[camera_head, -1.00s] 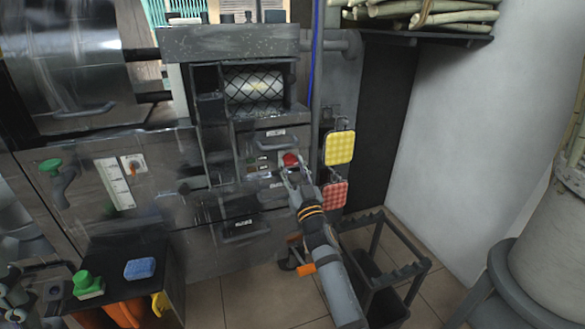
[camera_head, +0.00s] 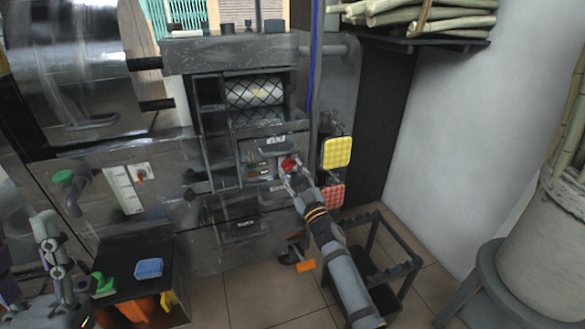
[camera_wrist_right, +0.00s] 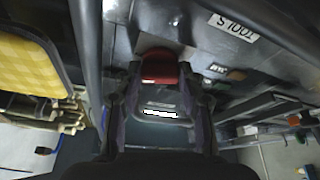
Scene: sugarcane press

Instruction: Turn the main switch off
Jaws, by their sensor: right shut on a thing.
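The main switch looks to be the red knob (camera_head: 289,163) on the grey press panel, below the mesh-covered roller. My right gripper (camera_head: 287,172) reaches up to it from the lower right and is shut on it. In the right wrist view the red knob (camera_wrist_right: 162,68) sits between my two fingertips (camera_wrist_right: 161,78). The fingers partly hide its sides, and I cannot tell which way it is turned. My left gripper (camera_head: 43,226) is at the far left, away from the switch; its fingers are too small to read.
A yellow pad (camera_head: 337,152) and a red pad (camera_head: 331,195) hang just right of the switch. A dark rack (camera_head: 405,268) stands on the floor at right. A black stand holds a blue sponge (camera_head: 148,268) and a green-handled brush (camera_head: 103,285). Cane (camera_head: 425,12) lies on a shelf.

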